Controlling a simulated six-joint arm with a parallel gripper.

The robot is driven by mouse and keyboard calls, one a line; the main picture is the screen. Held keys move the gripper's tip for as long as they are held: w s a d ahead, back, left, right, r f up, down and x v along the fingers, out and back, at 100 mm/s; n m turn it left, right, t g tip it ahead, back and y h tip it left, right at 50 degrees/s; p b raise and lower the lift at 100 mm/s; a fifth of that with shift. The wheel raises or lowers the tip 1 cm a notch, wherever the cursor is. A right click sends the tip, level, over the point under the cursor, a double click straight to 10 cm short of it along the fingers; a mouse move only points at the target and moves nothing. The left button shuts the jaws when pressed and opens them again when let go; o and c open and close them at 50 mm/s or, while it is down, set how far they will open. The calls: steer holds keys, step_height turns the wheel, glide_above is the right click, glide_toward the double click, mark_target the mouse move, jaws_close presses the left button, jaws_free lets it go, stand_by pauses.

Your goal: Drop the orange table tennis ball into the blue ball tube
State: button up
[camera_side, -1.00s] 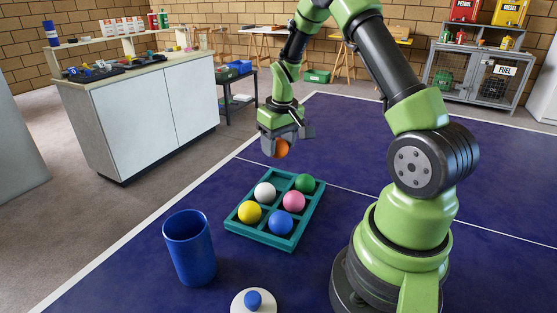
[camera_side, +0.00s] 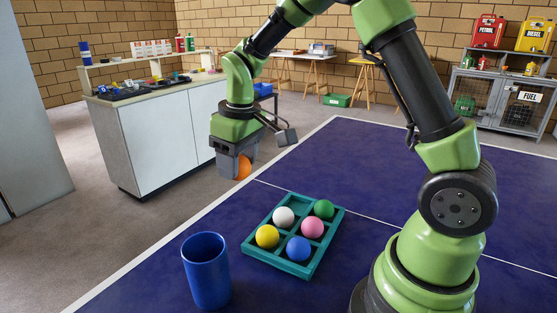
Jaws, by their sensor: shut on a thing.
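My gripper (camera_side: 236,170) is shut on the orange table tennis ball (camera_side: 244,168). It holds the ball in the air, above and behind the blue ball tube as the picture shows it. The fingers hide part of the ball. The blue ball tube (camera_side: 207,275) stands upright on the blue table at the lower left, its open mouth facing up. The inside that shows looks empty, but its bottom is hidden.
A teal tray (camera_side: 277,263) right of the tube holds white (camera_side: 284,216), yellow (camera_side: 267,237), blue (camera_side: 298,249), pink (camera_side: 312,227) and green (camera_side: 323,208) balls. The blue table (camera_side: 370,165) is clear behind the tray. A white cabinet (camera_side: 165,140) stands beyond the table.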

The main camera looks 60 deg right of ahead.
steer(key=s+a+r+n, duration=0.1)
steer(key=a+r+n, duration=0.1)
steer(key=a, duration=0.3)
steer(key=s+a+r+n, duration=0.2)
steer(key=a, duration=0.4)
steer(key=shift+y, duration=0.3)
steer(key=shift+w+d+f, duration=0.1)
steer(key=shift+w+f, duration=0.05)
steer(key=shift+f, duration=1.3)
steer(key=shift+w+f, duration=0.1)
steer(key=shift+f, duration=1.35)
steer(key=o, duration=1)
